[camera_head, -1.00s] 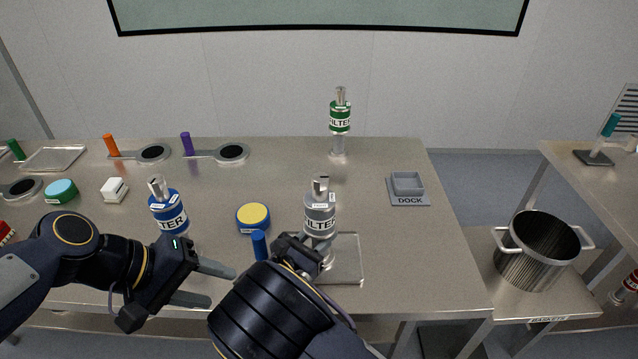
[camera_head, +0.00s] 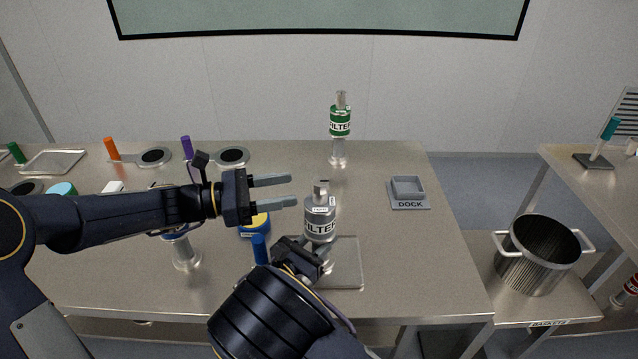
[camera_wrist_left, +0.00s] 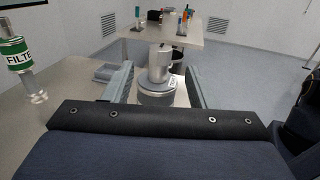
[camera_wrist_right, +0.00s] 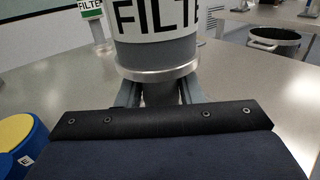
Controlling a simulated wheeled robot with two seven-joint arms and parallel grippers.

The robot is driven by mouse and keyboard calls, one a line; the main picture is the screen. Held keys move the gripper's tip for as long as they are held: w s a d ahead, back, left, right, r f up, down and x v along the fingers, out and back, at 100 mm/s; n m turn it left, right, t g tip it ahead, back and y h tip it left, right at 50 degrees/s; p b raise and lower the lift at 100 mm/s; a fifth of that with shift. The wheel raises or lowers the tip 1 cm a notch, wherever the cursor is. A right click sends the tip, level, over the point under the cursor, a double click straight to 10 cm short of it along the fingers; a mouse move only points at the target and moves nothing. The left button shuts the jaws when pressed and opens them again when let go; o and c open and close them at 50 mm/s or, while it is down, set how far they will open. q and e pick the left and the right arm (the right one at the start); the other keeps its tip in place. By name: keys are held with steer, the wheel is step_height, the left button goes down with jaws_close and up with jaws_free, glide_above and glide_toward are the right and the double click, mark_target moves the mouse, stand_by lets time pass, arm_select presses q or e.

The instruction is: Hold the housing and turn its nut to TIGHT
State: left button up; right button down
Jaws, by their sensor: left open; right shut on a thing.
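The grey housing (camera_head: 320,225), with a black-on-white FILTER band, stands upright near the front middle of the table. Its metal nut (camera_head: 321,187) is on top; a small white tag below it is too small to read. My right gripper (camera_head: 314,258) is shut on the housing's narrow stem, under the wide body, as the right wrist view (camera_wrist_right: 160,92) also shows. My left gripper (camera_head: 291,190) is open and level, just left of the nut, fingers pointing at it. In the left wrist view the nut (camera_wrist_left: 159,58) lies ahead between the fingers, apart from them.
A green filter (camera_head: 340,122) stands at the back. A blue filter's base (camera_head: 186,257) shows below my left arm, which hides its body.

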mark_target(320, 180)
arm_select(q)
steer(key=x, duration=0.7)
steer(key=shift+w+d, duration=0.1)
steer(key=shift+d, duration=0.3)
steer(key=shift+c, duration=0.2)
steer(key=c, duration=0.9)
steer(key=shift+m+g, duration=0.4)
steer(key=m+g, duration=0.2)
steer(key=g, duration=0.1)
steer(key=m+g, duration=0.2)
steer(key=g, duration=0.2)
steer(key=shift+w+m, duration=0.1)
steer(key=shift+m, duration=0.2)
steer(key=m+g+y, duration=0.1)
steer(key=m+g, duration=0.1)
steer(key=g, duration=0.1)
steer(key=m+g+y, duration=0.2)
steer(key=m+g, duration=0.1)
steer(key=g, duration=0.1)
steer(key=shift+g+y, duration=0.4)
